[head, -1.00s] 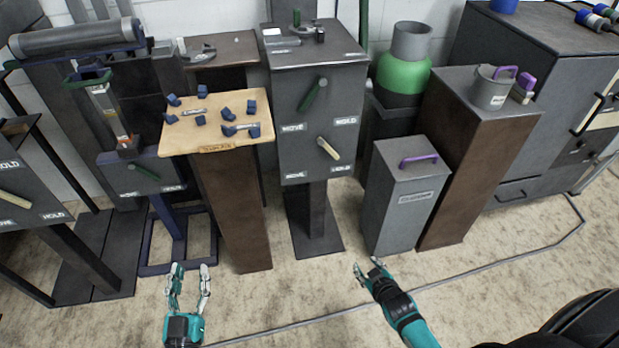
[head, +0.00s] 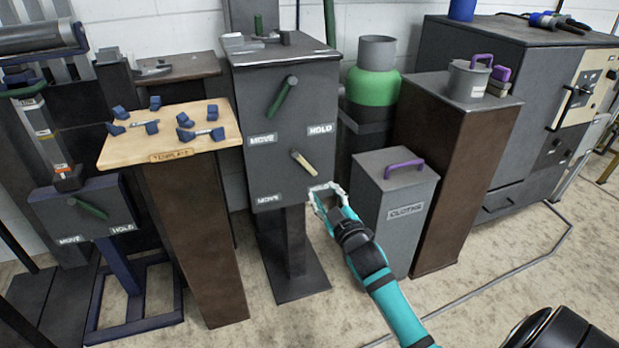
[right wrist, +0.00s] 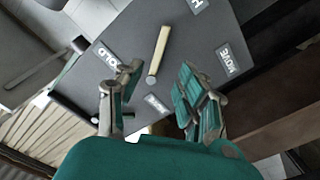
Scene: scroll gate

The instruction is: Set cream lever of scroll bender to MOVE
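The cream lever (head: 304,164) is on the front of the dark grey central cabinet (head: 290,110). It slants down to the right, away from the lower MOVE label (head: 269,198). The lower right label is hidden by my gripper in the head view. My right gripper (head: 326,192) is open and empty, just below and right of the lever's lower end. In the right wrist view, the cream lever (right wrist: 160,48) shows ahead, its round end between the open fingertips (right wrist: 160,84); I cannot see contact. My left gripper is out of view.
A green lever (head: 284,96) sits above the cream one on the same cabinet. A grey box with a purple handle (head: 395,205) stands right of it. A wooden template board (head: 170,146) on a brown pedestal stands left. Floor in front is clear.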

